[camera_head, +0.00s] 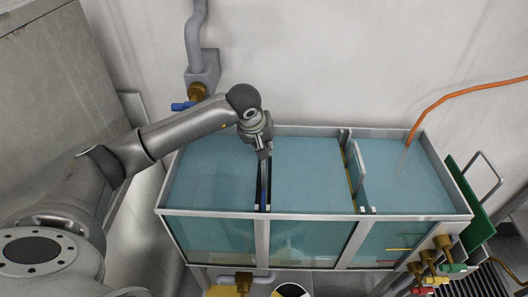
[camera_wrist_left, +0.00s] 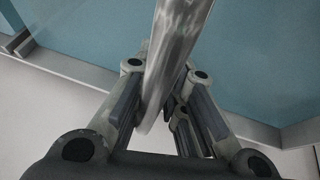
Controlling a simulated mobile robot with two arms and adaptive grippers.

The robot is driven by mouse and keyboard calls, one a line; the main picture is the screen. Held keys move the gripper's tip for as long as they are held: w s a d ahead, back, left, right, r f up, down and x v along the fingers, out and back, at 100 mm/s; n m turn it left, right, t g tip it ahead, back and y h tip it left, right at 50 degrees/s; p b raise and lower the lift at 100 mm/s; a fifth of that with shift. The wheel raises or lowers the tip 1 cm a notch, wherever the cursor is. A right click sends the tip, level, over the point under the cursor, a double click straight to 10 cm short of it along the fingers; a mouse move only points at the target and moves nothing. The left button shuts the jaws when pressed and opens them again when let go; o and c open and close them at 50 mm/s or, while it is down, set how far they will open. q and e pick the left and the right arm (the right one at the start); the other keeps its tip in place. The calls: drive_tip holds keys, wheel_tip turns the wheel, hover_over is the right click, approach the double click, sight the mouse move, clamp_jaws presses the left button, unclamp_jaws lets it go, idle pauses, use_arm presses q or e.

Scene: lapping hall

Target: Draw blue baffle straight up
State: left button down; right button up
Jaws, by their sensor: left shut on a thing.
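The blue baffle (camera_head: 264,186) shows as a narrow blue strip in the slot between the left and middle compartments of the glass-sided tank (camera_head: 310,217). My left gripper (camera_head: 264,152) is above the far part of this slot, pointing down. In the left wrist view, my left gripper (camera_wrist_left: 163,92) is shut on a shiny metal bar (camera_wrist_left: 176,45), which appears to be the baffle's handle. The gripper and wrist hide the handle in the head view. How far the baffle sits down in the slot is hard to tell. My right gripper is not in view.
A second baffle with a grey handle (camera_head: 360,158) and a yellowish edge stands in the right slot. A green panel (camera_head: 471,200) with a handle is beside the tank's right end. An orange hose (camera_head: 455,94) enters the right compartment. A grey pipe (camera_head: 196,35) is behind.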

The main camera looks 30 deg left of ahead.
use_arm(q)
wheel_tip(320, 180, up, 34)
drive_tip(key=p, duration=2.4)
drive_tip(key=shift+p, duration=0.4)
drive_tip(key=shift+r, duration=0.1)
